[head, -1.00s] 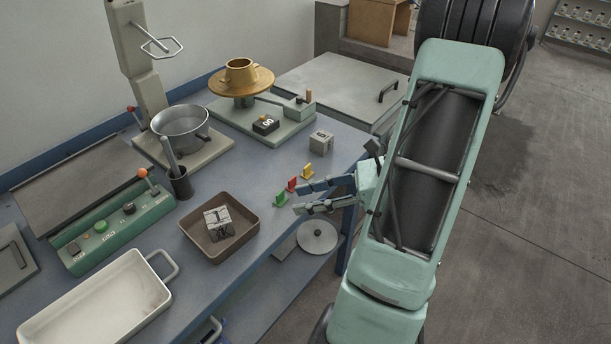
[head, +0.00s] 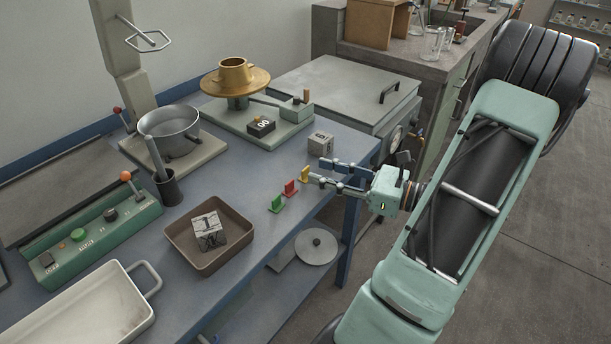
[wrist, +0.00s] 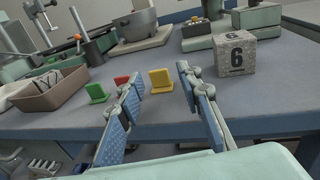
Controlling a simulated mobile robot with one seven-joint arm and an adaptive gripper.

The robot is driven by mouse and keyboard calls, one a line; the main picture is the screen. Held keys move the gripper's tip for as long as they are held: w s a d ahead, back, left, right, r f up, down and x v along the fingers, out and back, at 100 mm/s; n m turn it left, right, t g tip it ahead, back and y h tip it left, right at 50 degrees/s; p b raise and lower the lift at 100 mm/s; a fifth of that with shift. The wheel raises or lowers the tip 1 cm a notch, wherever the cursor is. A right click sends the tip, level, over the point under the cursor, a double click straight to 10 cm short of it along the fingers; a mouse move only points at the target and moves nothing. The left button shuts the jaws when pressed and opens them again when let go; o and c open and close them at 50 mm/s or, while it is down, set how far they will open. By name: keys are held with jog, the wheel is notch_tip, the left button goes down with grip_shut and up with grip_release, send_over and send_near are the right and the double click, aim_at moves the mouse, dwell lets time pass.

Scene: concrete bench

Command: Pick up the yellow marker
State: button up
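The yellow marker (head: 304,174) stands upright near the front edge of the blue bench. It is the far one in a row with the red marker (head: 290,187) and the green marker (head: 277,203). My gripper (head: 315,170) is open, its two fingers pointing at the yellow marker from the bench's front side. In the wrist view the yellow marker (wrist: 161,82) appears between the open fingertips (wrist: 159,75), a little beyond them. The red marker (wrist: 121,80) and green marker (wrist: 97,93) are left of it there. Nothing is held.
A grey numbered cube (head: 320,144) stands close behind the yellow marker, right of the gripper in the wrist view (wrist: 234,54). A brown tray (head: 178,232) holding another cube lies left of the markers.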

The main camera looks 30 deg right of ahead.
aim_at(308, 168)
jog(key=x, duration=0.2)
jog(key=b+x, duration=0.1)
jog(key=x, duration=0.1)
jog(key=shift+f, duration=0.25)
jog(key=shift+w+a, duration=0.2)
jog(key=shift+w, duration=0.25)
jog(key=shift+c, duration=0.7)
jog(key=c, duration=0.5)
